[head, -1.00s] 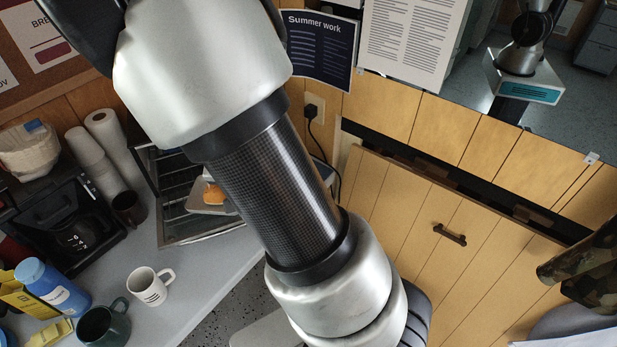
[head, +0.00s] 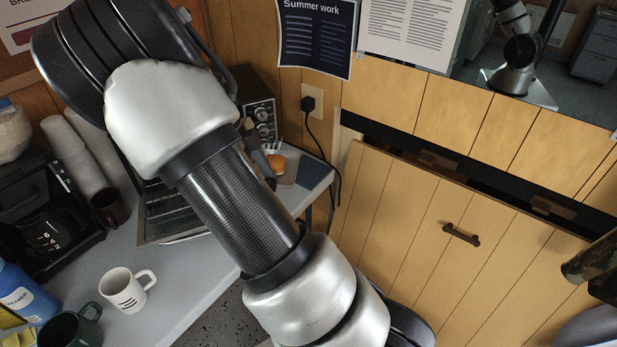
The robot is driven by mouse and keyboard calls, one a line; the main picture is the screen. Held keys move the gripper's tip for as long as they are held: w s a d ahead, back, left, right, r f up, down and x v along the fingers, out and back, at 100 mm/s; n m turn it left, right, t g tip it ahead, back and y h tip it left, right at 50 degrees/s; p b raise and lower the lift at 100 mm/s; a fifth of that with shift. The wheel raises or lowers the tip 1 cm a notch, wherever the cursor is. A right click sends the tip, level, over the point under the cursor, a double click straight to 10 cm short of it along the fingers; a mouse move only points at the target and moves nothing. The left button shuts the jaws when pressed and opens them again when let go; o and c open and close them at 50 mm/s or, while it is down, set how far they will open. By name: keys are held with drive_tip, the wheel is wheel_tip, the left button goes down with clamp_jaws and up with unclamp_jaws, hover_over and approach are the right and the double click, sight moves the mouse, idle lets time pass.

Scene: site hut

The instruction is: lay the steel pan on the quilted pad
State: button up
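The steel pan (head: 289,178) is small and grey, with an orange-brown bun on it. It shows just right of my forearm in the head view, at the counter's far right end. The quilted pad (head: 316,173) is a flat blue-grey square under or just beside the pan; whether they touch I cannot tell. My gripper (head: 264,164) is at the pan's left edge and seems shut on it. The forearm hides part of the gripper and the pan's left side.
A toaster oven (head: 262,118) with its door (head: 165,228) open stands behind my arm. A white mug (head: 122,291), a dark green mug (head: 68,328), a coffee maker (head: 40,225) and stacked cups (head: 75,155) are at left. A wooden half-door (head: 430,235) is at right.

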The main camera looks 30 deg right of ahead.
drive_tip(key=w+d+b, duration=0.1)
drive_tip(key=w+d, duration=0.2)
drive_tip(key=d, duration=0.5)
drive_tip(key=w+d, duration=0.4)
drive_tip(key=d, duration=0.4)
drive_tip(key=f, duration=0.3)
drive_tip(key=f+b, duration=0.1)
drive_tip(key=f, duration=0.3)
drive_tip(key=shift+s+d+f, duration=0.15)
drive_tip(key=shift+d+f, duration=0.05)
drive_tip(key=shift+f, duration=0.1)
drive_tip(key=shift+d+f+b, duration=0.2)
drive_tip(key=shift+f+b, duration=0.3)
drive_tip(key=shift+f, duration=1.45)
drive_tip(key=shift+f, duration=0.1)
drive_tip(key=o, duration=1.5)
